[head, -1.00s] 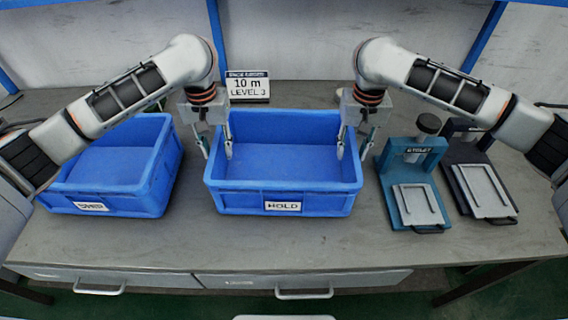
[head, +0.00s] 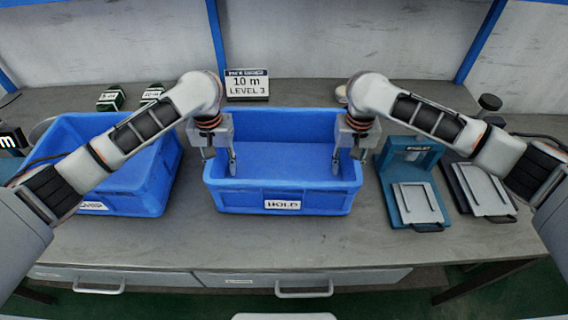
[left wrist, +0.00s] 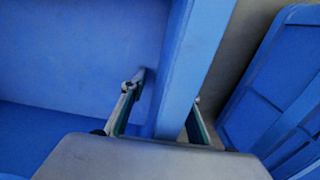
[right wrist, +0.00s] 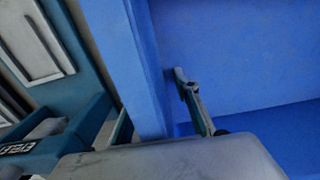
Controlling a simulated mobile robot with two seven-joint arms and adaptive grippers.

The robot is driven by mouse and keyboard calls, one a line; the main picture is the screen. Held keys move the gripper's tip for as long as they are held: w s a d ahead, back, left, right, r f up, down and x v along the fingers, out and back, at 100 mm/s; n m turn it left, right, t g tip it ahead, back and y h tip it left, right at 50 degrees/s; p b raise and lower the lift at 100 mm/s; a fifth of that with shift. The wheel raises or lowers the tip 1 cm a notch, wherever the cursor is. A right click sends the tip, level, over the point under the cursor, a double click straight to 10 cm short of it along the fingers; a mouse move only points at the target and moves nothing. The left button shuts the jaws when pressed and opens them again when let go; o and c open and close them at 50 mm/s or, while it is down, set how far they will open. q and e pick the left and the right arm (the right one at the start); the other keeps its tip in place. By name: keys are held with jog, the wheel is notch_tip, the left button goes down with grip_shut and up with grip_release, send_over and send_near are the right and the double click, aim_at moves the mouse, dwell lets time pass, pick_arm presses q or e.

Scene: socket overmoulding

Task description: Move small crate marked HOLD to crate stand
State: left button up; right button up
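The small blue crate marked HOLD (head: 240,199) stands upright on the grey workbench, open side up, and looks empty. My left gripper (head: 220,166) is open astride its left wall. In the left wrist view, one finger is inside the wall (left wrist: 186,70) and one outside. My right gripper (head: 349,164) is open astride the right wall, which also shows in the right wrist view (right wrist: 144,75). Gaps show beside the inner fingers. Whether the outer fingers touch the walls, I cannot tell. I cannot make out a crate stand.
Another blue crate (head: 150,196) stands close on the left, partly behind my left arm. A teal device (head: 408,165) and a dark one (head: 462,190) stand on the right. A sign reading 10 m, LEVEL 3 (head: 247,84) stands behind. The bench front (head: 280,245) is clear.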

aim_at(218, 153)
pick_arm(q)
grip_shut()
pick_arm(e)
grip_shut()
pick_arm(q)
jog(key=shift+r, duration=0.2)
pick_arm(e)
jog(key=shift+r, duration=0.2)
